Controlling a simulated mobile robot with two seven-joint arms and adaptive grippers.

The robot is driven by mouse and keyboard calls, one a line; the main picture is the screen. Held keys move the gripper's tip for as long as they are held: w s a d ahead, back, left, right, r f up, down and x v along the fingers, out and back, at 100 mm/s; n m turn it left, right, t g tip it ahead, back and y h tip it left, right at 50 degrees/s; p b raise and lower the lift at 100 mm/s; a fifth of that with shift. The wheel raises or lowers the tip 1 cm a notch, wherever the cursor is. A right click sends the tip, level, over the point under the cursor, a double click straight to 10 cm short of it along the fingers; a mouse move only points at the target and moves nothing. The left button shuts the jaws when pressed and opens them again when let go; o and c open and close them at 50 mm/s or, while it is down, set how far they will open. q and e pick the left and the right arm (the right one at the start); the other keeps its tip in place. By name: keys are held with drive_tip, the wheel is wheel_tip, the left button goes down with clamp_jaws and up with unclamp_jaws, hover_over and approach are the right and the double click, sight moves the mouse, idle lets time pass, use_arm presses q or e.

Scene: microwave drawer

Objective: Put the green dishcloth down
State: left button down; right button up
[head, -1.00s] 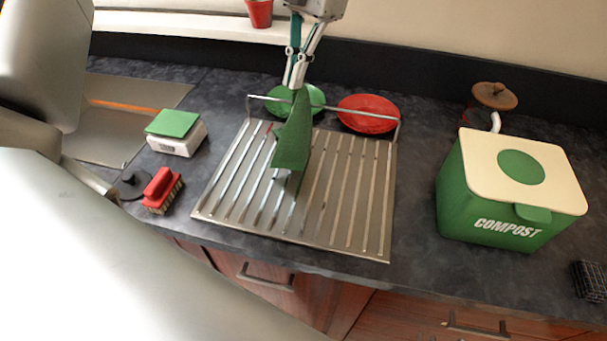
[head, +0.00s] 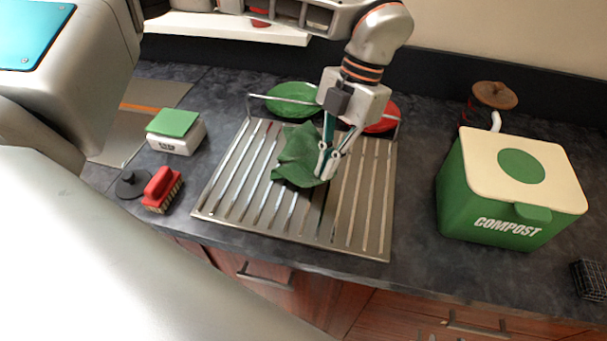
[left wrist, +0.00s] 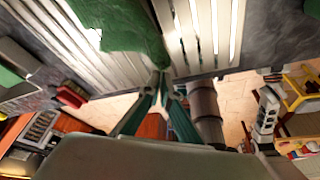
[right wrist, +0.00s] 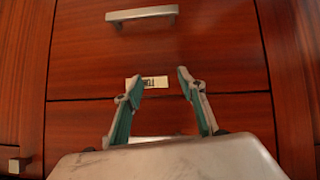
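The green dishcloth (head: 297,158) lies crumpled on the metal drying rack (head: 365,215), left of my left gripper (head: 327,172). In the left wrist view the cloth (left wrist: 120,28) reaches the tips of my left gripper (left wrist: 162,78). Its fingers are nearly together with the cloth's edge at the tips, so it looks shut on that edge. My right gripper (right wrist: 154,82) is open and empty in front of a wooden drawer (right wrist: 160,55); it does not show in the head view.
A green plate (head: 292,98) and a red plate (head: 383,116) are behind the rack. Dark counter between rack and bin is clear.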

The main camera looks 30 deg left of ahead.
use_arm(q)
drive_tip(key=s+d+f, duration=0.1)
drive_tip(key=d+f, duration=0.1)
drive_tip(key=s+d+f, duration=0.3)
drive_tip(key=d+f, duration=0.1)
drive_tip(key=f, duration=0.1)
drive_tip(key=shift+s+d, duration=0.2)
drive_tip(key=c, duration=1.9)
unclamp_jaws()
drive_tip(key=shift+r, duration=0.1)
drive_tip(key=d+r, duration=0.1)
drive_tip(key=r, duration=0.2)
drive_tip(key=s+d+r, duration=0.1)
drive_tip(key=r, duration=0.2)
drive_tip(key=s+d+r, duration=0.1)
drive_tip(key=r, duration=0.2)
drive_tip(key=shift+s+d+r, duration=0.2)
drive_tip(key=shift+d+r, duration=0.05)
drive_tip(key=shift+r, duration=0.15)
